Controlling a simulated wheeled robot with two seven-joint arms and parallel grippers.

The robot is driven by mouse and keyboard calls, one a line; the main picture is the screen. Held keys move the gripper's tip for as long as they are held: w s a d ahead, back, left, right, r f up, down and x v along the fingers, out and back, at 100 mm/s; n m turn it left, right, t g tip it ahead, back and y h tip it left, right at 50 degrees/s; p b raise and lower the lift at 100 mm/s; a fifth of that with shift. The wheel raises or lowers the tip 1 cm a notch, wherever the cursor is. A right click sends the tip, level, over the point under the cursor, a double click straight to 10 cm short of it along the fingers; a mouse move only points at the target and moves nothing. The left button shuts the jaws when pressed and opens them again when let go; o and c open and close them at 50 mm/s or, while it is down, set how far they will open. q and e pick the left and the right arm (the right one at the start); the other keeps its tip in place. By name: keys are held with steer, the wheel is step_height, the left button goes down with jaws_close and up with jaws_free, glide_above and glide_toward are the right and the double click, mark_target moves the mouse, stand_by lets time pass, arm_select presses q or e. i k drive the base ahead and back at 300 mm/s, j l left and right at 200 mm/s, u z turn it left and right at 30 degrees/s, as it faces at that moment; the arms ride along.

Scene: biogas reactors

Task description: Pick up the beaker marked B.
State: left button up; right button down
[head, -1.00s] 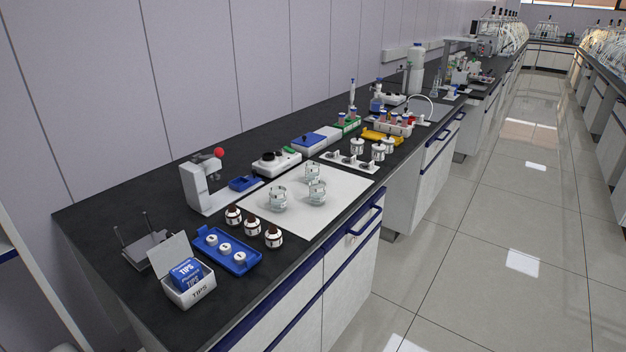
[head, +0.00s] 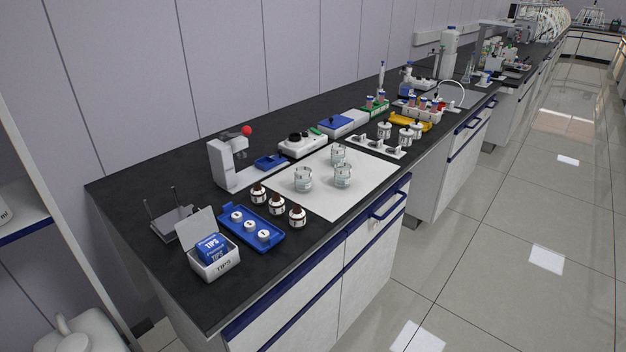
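Three glass beakers stand upright on a white mat (head: 325,205) on the black bench: a left one (head: 303,180), a back one (head: 338,156) and a right front one (head: 343,176). They stand apart from each other. Their marks are too small to read, so I cannot tell which is B. Neither of my grippers is in view.
Brown bottles (head: 277,205), a blue tray (head: 251,224) and a tips box (head: 215,257) stand left of the mat. A microscope-like device (head: 228,163) and a stirrer (head: 302,145) stand behind it. A white holder (head: 376,146) with jars is at its right. The floor (head: 480,250) in front is clear.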

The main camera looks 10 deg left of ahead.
mark_target(303, 180)
steer(key=i+l+u, duration=0.2)
steer(key=u, duration=0.15)
steer(key=i+l+u, duration=0.25)
steer(key=u, duration=0.15)
steer(key=i+l, duration=0.05)
steer(key=i, duration=0.05)
